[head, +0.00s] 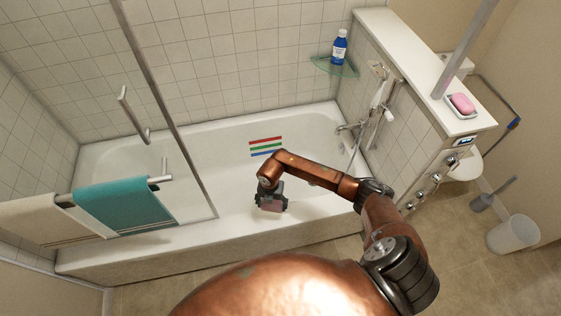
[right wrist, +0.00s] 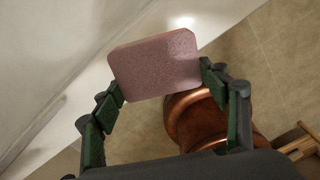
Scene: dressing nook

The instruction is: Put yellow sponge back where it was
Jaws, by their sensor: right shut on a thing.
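My right gripper (head: 270,198) is shut on a dull pink, block-shaped sponge (head: 271,206). It is over the front rim of the bathtub (head: 225,140). In the right wrist view the sponge (right wrist: 157,64) sits tilted between the two green-padded fingers of the gripper (right wrist: 163,88). It looks pink rather than yellow, and no yellow sponge shows in either view. A pink bar (head: 462,103) lies in a small white dish (head: 472,115) on the ledge at the right. My left gripper is not in view.
A blue bottle (head: 339,47) stands on a glass corner shelf (head: 334,68). Red, green and blue stripes (head: 265,147) show in the tub. A glass screen with a teal towel (head: 125,207) is at the left. A white bin (head: 512,234) stands on the floor at the right.

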